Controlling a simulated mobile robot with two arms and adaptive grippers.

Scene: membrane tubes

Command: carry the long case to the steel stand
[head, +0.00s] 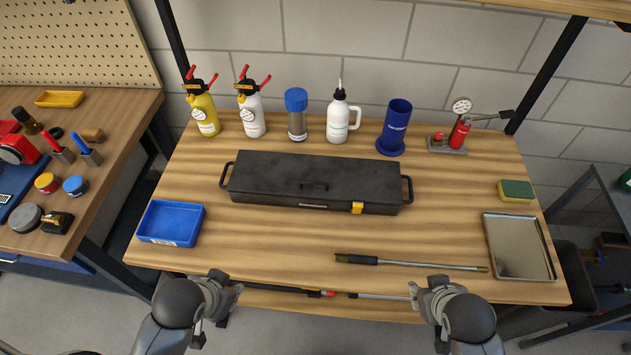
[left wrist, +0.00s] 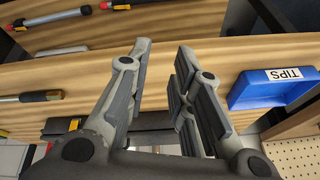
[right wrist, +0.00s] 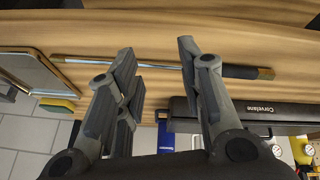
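The long case (head: 315,178) is black, with handles at both ends, a small handle on top and a yellow latch at its front right. It lies shut on the middle of the wooden bench. Its dark side shows in the right wrist view (right wrist: 245,112), and part of it in the left wrist view (left wrist: 62,126). My left gripper (head: 232,288) is open and empty at the bench's front edge, apart from the case. My right gripper (head: 422,290) is open and empty at the front edge, right of it. A grey metal frame (head: 592,175) shows partly at the right edge; I cannot tell whether it is the steel stand.
A blue tray (head: 171,222) lies left of the case. A rod (head: 415,263) lies in front, and a metal tray (head: 519,247) and sponge (head: 516,191) lie right. Several bottles, a blue cylinder (head: 395,127) and a red pump (head: 459,132) stand behind it.

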